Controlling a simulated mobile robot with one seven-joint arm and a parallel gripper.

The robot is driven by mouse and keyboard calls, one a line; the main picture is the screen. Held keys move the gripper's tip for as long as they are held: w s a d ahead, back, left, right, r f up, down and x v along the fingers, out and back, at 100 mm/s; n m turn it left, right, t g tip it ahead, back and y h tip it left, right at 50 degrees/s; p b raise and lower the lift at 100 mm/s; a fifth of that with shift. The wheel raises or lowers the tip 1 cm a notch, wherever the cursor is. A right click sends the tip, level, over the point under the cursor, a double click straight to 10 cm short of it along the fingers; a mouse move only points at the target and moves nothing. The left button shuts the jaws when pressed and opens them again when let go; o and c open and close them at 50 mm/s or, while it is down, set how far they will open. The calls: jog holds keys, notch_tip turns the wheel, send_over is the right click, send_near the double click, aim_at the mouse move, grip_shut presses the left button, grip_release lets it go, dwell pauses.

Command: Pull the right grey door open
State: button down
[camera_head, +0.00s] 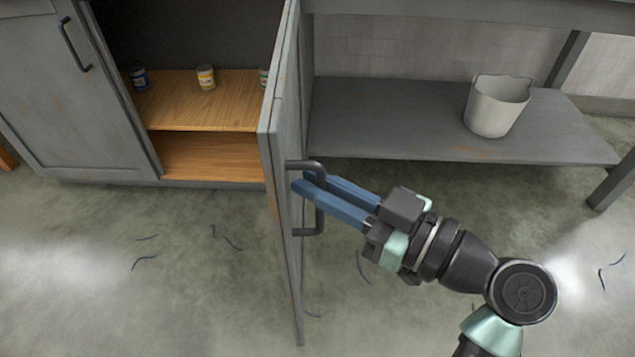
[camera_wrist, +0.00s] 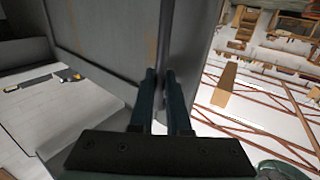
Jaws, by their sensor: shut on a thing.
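The right grey door (camera_head: 284,190) stands swung far out from the cabinet, seen nearly edge-on in the head view. Its dark bar handle (camera_head: 319,222) is on the face turned to the right. My gripper (camera_head: 306,184) reaches in from the right with its long blue fingers at the upper part of the handle, shut on it. The cabinet's wooden shelf (camera_head: 180,112) shows through the opening.
Small cans (camera_head: 206,77) stand on the shelf. The left grey door (camera_head: 65,110) is shut. To the right, a low grey shelf (camera_head: 400,125) holds a pale bucket (camera_head: 495,105). The floor (camera_head: 190,270) before the cabinet is clear but for thin dark strands.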

jog(key=c, duration=0.9)
grip_release()
jog(key=shift+d, duration=0.15)
jog(key=p+v, duration=0.4)
jog(key=v, duration=0.8)
jog(key=shift+s+d+p, duration=0.25)
jog(key=shift+s+p, duration=0.05)
jog(key=shift+p, duration=0.05)
